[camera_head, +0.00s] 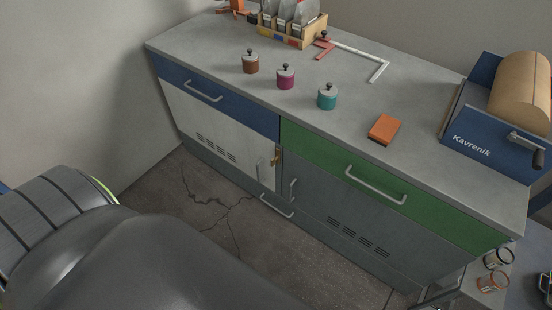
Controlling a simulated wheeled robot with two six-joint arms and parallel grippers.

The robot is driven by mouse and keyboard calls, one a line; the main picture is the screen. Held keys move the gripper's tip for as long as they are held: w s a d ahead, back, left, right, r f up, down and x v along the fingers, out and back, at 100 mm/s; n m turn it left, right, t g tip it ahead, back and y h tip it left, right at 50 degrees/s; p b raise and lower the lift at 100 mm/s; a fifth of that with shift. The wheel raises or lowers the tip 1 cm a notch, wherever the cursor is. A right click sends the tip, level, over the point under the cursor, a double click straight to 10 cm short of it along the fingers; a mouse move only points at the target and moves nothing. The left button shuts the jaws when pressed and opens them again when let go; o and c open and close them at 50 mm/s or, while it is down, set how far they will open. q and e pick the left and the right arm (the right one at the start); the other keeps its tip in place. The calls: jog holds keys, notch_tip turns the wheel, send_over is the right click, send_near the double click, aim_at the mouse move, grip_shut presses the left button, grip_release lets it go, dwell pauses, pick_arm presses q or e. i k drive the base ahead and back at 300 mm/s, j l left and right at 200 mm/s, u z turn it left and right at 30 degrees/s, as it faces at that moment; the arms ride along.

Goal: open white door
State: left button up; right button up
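The white door (212,118) is at the left of the bench front, below a blue drawer (228,105). The door looks shut, roughly flush with the front. A large dark grey part of my own arm fills the lower left foreground, well in front of the door. I see no fingertips of either gripper.
A grey door (350,205) and green drawer (385,195) adjoin on the right. Lidded pots, an orange block (384,129) and a blue paper-roll dispenser (490,145) stand on the bench top (340,130). Cracked floor (225,215) before the door is partly clear.

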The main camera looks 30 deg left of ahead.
aim_at(247, 150)
jog(key=u, duration=1.55)
